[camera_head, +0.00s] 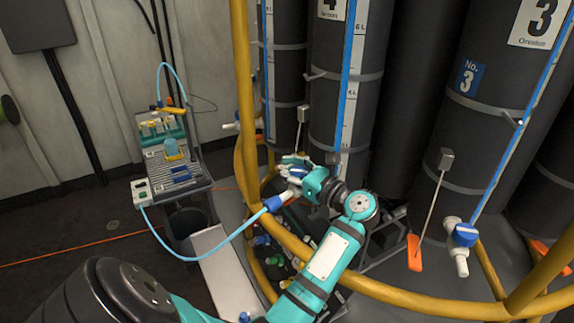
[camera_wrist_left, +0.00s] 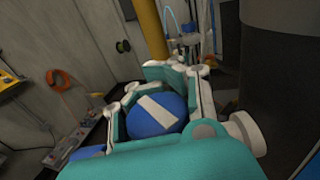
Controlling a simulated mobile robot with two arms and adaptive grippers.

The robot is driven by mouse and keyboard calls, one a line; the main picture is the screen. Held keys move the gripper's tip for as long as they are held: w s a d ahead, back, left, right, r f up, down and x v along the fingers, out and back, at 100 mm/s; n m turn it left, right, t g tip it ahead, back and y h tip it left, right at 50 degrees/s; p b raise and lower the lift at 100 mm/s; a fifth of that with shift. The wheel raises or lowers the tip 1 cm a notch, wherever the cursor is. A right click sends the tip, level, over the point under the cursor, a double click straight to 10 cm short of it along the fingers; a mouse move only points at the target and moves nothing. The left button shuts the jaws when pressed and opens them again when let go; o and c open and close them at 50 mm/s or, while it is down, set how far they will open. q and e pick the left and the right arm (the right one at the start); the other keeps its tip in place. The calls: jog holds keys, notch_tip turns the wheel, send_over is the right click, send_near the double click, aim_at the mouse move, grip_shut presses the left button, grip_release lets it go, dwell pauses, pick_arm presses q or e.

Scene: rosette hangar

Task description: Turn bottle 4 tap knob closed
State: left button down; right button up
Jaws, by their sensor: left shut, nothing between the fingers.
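Bottle 4 (camera_head: 322,120) is a tall dark cylinder marked with a 4 at the top centre of the head view. My left gripper (camera_head: 303,178) is at its tap, low on the bottle's front left. In the left wrist view the round blue tap knob (camera_wrist_left: 155,115) with a white bar lies among my teal fingers (camera_wrist_left: 163,85). The fingers are shut with nothing gripped between them; whether they touch the knob's sides I cannot tell. The white tap outlet (camera_head: 289,194) meets a blue hose connector (camera_head: 274,203). My gripper hides most of the tap. My right gripper is not in view.
A yellow rail (camera_head: 390,296) curves around the bottles, close to my left arm. Bottle 3 (camera_head: 440,120) stands at right with its own blue-knobbed tap (camera_head: 464,235). A light-blue hose (camera_head: 205,257) runs to a cart (camera_head: 178,172) at left. Dark floor lies open at far left.

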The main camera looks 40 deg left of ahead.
pick_arm(q)
jog(key=shift+d+f+m+t, duration=0.15)
jog(key=shift+f+m+t, duration=0.15)
jog(key=shift+f, duration=0.15)
jog(key=m+t+h, duration=0.1)
jog(key=m+t, duration=0.1)
jog(key=t, duration=0.1)
jog(key=w+m+t+h+p, duration=0.1)
jog(key=m+t, duration=0.1)
jog(key=t, duration=0.1)
jog(key=w+m+t+h, duration=0.1)
jog(key=m+t, duration=0.1)
jog(key=t, duration=0.1)
jog(key=shift+d+p, duration=0.3)
jog(key=shift+d, duration=0.05)
jog(key=shift+h, duration=0.3)
